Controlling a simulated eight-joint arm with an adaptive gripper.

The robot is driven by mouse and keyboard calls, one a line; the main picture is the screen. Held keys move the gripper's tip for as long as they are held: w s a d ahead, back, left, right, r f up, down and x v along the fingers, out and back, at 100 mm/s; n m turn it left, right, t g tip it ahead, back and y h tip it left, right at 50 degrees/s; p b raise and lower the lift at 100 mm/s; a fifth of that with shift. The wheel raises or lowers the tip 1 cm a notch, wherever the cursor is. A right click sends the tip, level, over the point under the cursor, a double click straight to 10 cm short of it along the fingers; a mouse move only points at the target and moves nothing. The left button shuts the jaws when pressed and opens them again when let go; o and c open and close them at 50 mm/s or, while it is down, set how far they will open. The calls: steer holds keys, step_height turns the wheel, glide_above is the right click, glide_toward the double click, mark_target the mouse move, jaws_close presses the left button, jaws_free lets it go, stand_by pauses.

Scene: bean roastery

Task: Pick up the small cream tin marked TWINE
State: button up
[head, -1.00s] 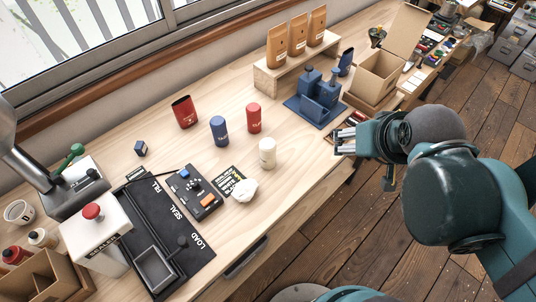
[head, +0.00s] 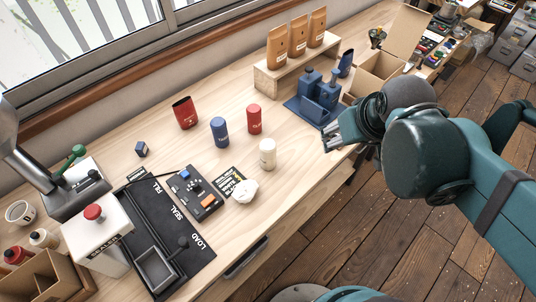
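The small cream tin (head: 267,154) stands upright on the light wooden bench, near its front edge. Its marking is too small to read for certain. My gripper (head: 330,143) is over the bench's front edge, to the right of the cream tin and apart from it. Its fingers point left toward the tin, and nothing shows between them. How far apart the fingers are is hard to tell at this angle.
A blue tin (head: 219,132) and a red tin (head: 254,119) stand behind the cream tin. A crumpled white lump (head: 244,192) lies in front-left of it. A blue stand (head: 318,104) with blue pieces is behind my gripper. The bench right of the cream tin is clear.

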mark_target(268, 145)
steer(key=w+a+f+n+g, duration=0.2)
steer(key=w+a+f+n, duration=0.1)
steer(key=a+f+n, duration=0.1)
steer(key=w+a+f+n+g+p, duration=0.1)
steer(key=w+a+f+n, duration=0.2)
steer(key=a+f, duration=0.3)
steer(key=w+a+f+n+g+p, duration=0.1)
steer(key=w+a+f+n, duration=0.3)
steer(key=a, duration=0.5)
steer(key=shift+a+f+n+g, duration=0.15)
steer(key=shift+f+n+g, duration=0.65)
steer(key=shift+f+n, duration=0.1)
steer(key=shift+s+a+f+n, duration=0.1)
steer(key=shift+a+f+n, duration=0.35)
steer(key=shift+f, duration=0.25)
steer(key=shift+f, duration=0.1)
steer(key=shift+f, duration=1.2)
steer(key=shift+f, duration=0.15)
steer(key=shift+f, duration=2.45)
steer(key=c, duration=1.1)
